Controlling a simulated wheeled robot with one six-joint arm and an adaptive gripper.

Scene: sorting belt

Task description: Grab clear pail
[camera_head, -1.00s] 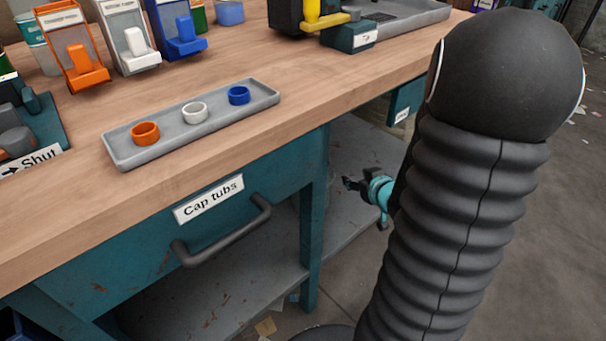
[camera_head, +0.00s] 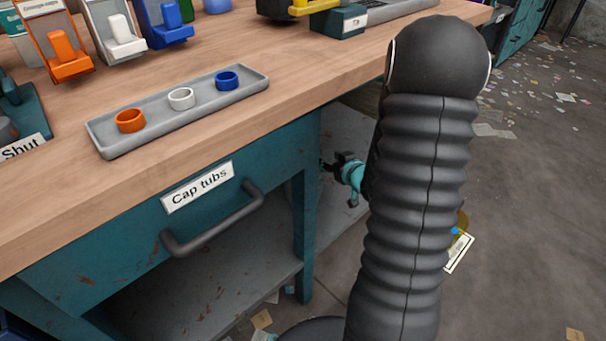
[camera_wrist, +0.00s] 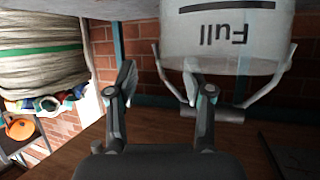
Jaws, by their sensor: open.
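A clear, whitish pail (camera_wrist: 265,52) with "Full" printed on it shows upside down at the upper right of the wrist view, cut off by the top edge. Its bail handle with a dark grip (camera_wrist: 225,115) shows below it in the picture. My gripper (camera_wrist: 158,78) is open, with nothing between its fingers. The right finger overlaps the pail's left part and handle in the picture; I cannot tell whether it touches. In the head view, my gripper (camera_head: 333,166) is small and partly behind my arm, beside the bench. The pail is not seen there.
The wooden bench (camera_head: 300,90) has a "Cap tubs" drawer (camera_head: 120,225) with a protruding handle. A grey tray (camera_head: 155,140) holds orange, white and blue tubs. A lower shelf (camera_head: 230,285) lies beneath. The wrist view shows a large rope-like coil (camera_wrist: 40,65) and a brick wall (camera_wrist: 145,50).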

